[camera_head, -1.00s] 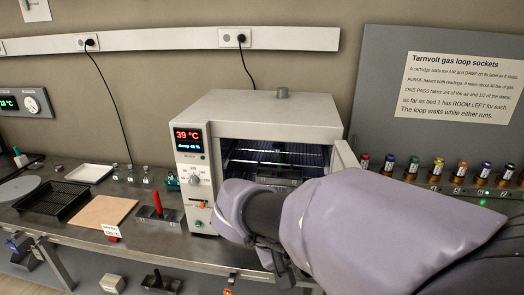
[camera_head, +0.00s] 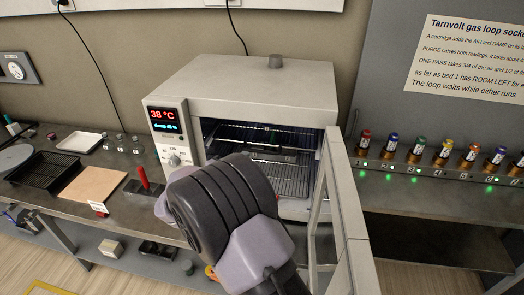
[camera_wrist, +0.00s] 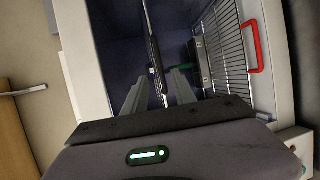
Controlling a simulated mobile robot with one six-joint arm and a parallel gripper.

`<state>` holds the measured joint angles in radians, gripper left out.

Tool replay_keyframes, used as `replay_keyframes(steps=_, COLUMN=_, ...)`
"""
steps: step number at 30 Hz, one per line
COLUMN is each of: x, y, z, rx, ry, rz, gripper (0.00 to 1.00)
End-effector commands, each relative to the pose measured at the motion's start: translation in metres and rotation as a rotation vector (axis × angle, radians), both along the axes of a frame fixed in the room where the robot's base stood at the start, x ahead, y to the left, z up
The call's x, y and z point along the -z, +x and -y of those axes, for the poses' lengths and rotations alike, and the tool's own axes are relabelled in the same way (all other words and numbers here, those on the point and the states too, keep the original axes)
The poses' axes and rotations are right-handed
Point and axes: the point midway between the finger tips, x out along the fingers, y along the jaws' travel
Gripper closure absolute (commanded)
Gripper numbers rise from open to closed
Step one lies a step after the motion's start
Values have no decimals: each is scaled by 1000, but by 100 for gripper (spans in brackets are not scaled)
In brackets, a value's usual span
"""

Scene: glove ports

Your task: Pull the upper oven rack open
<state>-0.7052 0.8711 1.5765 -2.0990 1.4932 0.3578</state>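The oven (camera_head: 260,90) is a pale box with its door (camera_head: 345,215) standing open at the right. The upper rack (camera_head: 280,130) is a thin wire shelf inside; the wrist view shows the upper rack (camera_wrist: 152,45) almost edge-on. The lower rack (camera_head: 292,182) has a red handle (camera_wrist: 256,45) in the wrist view. My gripper (camera_wrist: 160,82) is open, its two fingers on either side of the upper rack's front edge in that view. I cannot tell whether they touch it. In the head view my wrist hides the fingers.
A dark block with green (camera_wrist: 203,58) sits between the racks. Several cartridges (camera_head: 418,147) stand in a row right of the door.

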Motion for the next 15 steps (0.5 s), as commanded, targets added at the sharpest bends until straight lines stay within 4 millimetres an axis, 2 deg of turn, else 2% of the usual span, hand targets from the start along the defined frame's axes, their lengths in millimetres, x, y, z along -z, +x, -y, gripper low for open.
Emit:
replay_keyframes(steps=6, x=12, y=48, z=33, rx=2, ry=0, rz=-1, gripper=68)
replay_keyframes(steps=10, x=16, y=66, z=46, rx=2, ry=0, rz=-1, gripper=68)
replay_keyframes(steps=15, x=18, y=78, z=53, rx=1, ry=0, rz=-1, gripper=68)
